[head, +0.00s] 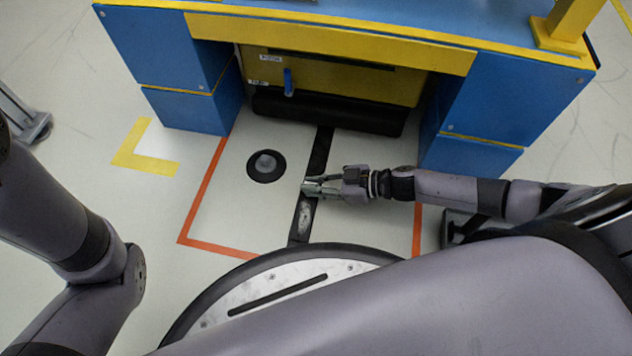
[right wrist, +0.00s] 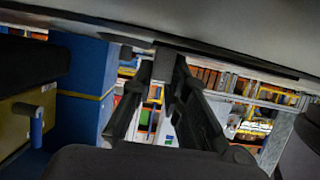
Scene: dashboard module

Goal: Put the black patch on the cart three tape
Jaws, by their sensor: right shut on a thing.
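A long black strip (head: 320,152) lies across the pale floor, with a whitish scuffed part near my base. My right gripper (head: 312,187) is low over the middle of this strip and shut on it; the exact grip is hard to see. In the right wrist view both fingers (right wrist: 168,62) reach up to a dark band along the pale surface. A round black patch (head: 252,166) with a grey knob in its middle lies on the floor left of the strip. Orange tape (head: 203,187) outlines the floor area around both. My left gripper is out of view.
A blue and yellow bench (head: 180,75) stands ahead, with a yellow panel and blue handle (head: 288,82) in its recess. A yellow corner mark (head: 150,167) lies on the floor at left. The floor left of the round patch is clear.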

